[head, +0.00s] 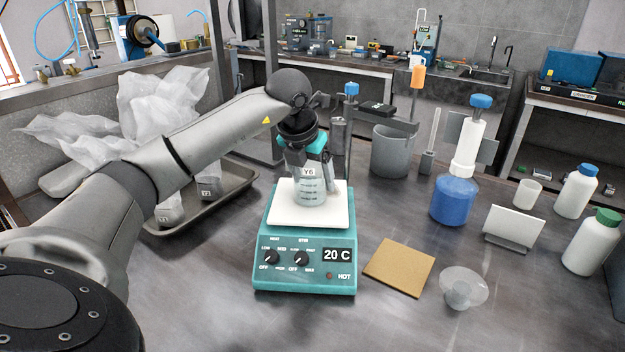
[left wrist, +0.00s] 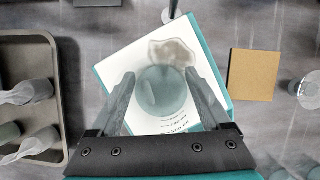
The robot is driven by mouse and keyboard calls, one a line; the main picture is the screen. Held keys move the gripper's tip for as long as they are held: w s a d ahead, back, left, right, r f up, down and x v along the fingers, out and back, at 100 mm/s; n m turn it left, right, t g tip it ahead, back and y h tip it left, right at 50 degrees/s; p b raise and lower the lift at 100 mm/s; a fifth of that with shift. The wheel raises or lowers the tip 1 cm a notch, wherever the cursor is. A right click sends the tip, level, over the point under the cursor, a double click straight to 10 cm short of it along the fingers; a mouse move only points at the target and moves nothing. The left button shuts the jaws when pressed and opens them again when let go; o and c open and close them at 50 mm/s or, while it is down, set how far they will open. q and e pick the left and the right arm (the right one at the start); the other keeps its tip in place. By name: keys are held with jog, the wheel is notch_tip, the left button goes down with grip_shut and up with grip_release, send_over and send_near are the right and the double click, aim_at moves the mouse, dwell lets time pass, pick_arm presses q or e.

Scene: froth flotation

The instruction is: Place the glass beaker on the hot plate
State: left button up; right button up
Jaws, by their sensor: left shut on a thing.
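The glass beaker (head: 311,188) stands upright over the white top plate of the teal hot plate (head: 306,255), with a label reading Y6. It appears to rest on the plate, though I cannot tell for sure that it touches. My left gripper (head: 308,160) comes down from above and is shut on the beaker. In the left wrist view the two fingers (left wrist: 165,100) lie on either side of the beaker (left wrist: 162,92), over the white plate (left wrist: 200,52). The hot plate display reads 20 C. My right gripper is not in view.
A grey tray (head: 232,203) with labelled bags stands left of the hot plate. A brown square pad (head: 399,267) and a clear funnel-like dish (head: 463,285) lie to the right. A blue-based bottle (head: 454,200) and white bottles (head: 576,191) stand farther right.

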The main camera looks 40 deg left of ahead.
pick_arm(q)
jog(key=shift+f, duration=0.15)
jog(key=o, duration=1.4)
jog(key=shift+f, duration=0.1)
jog(key=shift+r, duration=0.4)
jog(key=p+v, duration=0.2)
jog(key=v, duration=0.9)
jog(key=shift+s+d+r, duration=0.1)
jog(key=shift+s+r, duration=0.15)
